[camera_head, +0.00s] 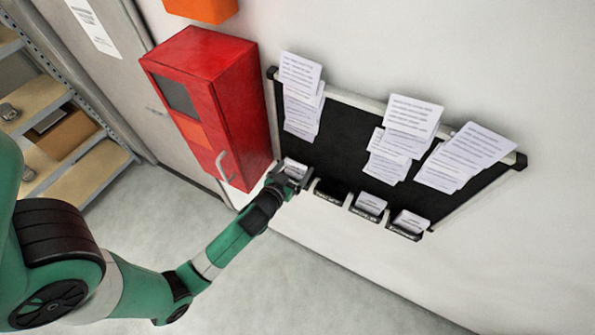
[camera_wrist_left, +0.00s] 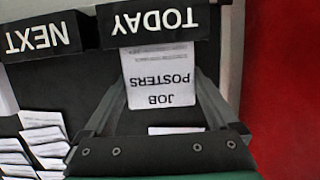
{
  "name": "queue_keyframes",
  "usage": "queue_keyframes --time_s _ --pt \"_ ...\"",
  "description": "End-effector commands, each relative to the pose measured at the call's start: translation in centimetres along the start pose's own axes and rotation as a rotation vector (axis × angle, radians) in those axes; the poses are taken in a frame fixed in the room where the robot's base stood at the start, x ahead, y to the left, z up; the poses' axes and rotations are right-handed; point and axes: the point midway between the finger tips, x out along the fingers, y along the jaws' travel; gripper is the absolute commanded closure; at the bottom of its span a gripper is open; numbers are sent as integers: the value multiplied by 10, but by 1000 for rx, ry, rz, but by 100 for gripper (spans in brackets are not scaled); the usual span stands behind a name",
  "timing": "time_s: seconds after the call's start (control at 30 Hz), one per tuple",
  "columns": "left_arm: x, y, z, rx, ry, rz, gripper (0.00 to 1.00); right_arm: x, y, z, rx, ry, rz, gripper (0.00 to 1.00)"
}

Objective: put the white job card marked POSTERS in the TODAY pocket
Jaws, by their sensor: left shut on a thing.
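The white job card marked POSTERS (camera_wrist_left: 160,82) is upside down in the left wrist view, between the fingers of my left gripper (camera_wrist_left: 160,95), which is shut on it. The card's lower end meets the black TODAY pocket (camera_wrist_left: 152,22) and seems to go behind its front; how deep is hidden. In the head view my left gripper (camera_head: 291,182) is at the leftmost pocket of the wall board, with the white card (camera_head: 296,167) showing just above it. That pocket's front is mostly hidden by the gripper there. My right gripper is not in view.
The NEXT pocket (camera_wrist_left: 40,36) is beside TODAY. It also shows in the head view (camera_head: 329,193). Two pockets further right hold white cards (camera_head: 370,204) (camera_head: 411,221). Sheets (camera_head: 301,95) hang on the black board (camera_head: 345,125). A red cabinet (camera_head: 222,105) stands close left.

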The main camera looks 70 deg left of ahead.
Motion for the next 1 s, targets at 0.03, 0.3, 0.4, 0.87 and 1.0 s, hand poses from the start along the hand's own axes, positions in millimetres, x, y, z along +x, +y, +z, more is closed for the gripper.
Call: queue_keyframes --time_s 0.03,0.3,0.4,0.87,1.0 --pt "1 0 1 0 2 0 62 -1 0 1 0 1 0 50" --pt "1 0 2 -1 2 0 62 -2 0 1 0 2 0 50" --pt "1 0 2 -1 2 0 0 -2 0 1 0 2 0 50" --pt "-28 1 1 0 0 3 0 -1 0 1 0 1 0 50" --pt "-63 1 2 2 0 4 0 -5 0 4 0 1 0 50"
